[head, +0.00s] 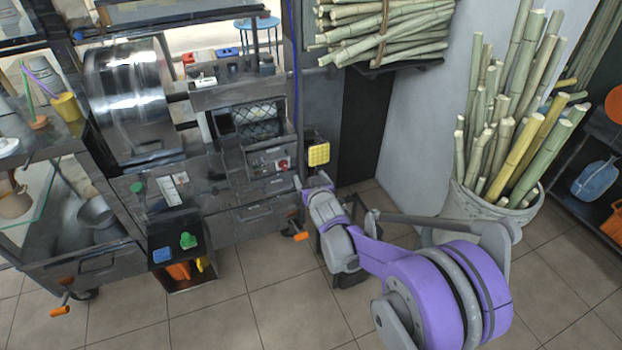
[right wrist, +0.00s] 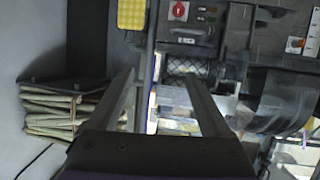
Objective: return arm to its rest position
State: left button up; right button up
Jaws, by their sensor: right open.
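My right arm, purple and grey, reaches in from the lower right of the head view. Its gripper (head: 312,184) is in front of the sugarcane press (head: 235,92), to the right of its drawers, and looks apart from it. In the right wrist view the two fingers of this gripper (right wrist: 162,78) stand wide apart. Nothing is held between them. The press also shows beyond the fingers in the right wrist view (right wrist: 190,66). My left gripper is in neither view.
A white bin (head: 480,212) of upright cane stands at the right, behind my right arm. A cane bundle (head: 385,32) lies on a wall shelf. A yellow pad (head: 319,154) is close to the gripper. Tiled floor (head: 240,320) is open in front of the press.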

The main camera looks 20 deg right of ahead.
dwell(0.3)
jog(key=s+a+r+g+p, duration=0.25)
jog(key=s+r+p, duration=0.4)
jog(key=s, duration=0.85)
jog(key=s+a+r+g+y+p, duration=0.1)
jog(key=s+a+g+p, duration=0.1)
jog(key=s, duration=0.9)
jog(key=s+a+r+n+g+y+p, duration=0.1)
jog(key=s+a+g+p, duration=0.1)
jog(key=s, duration=0.9)
jog(key=shift+s+r+g, duration=0.15)
jog(key=shift+g, duration=0.7)
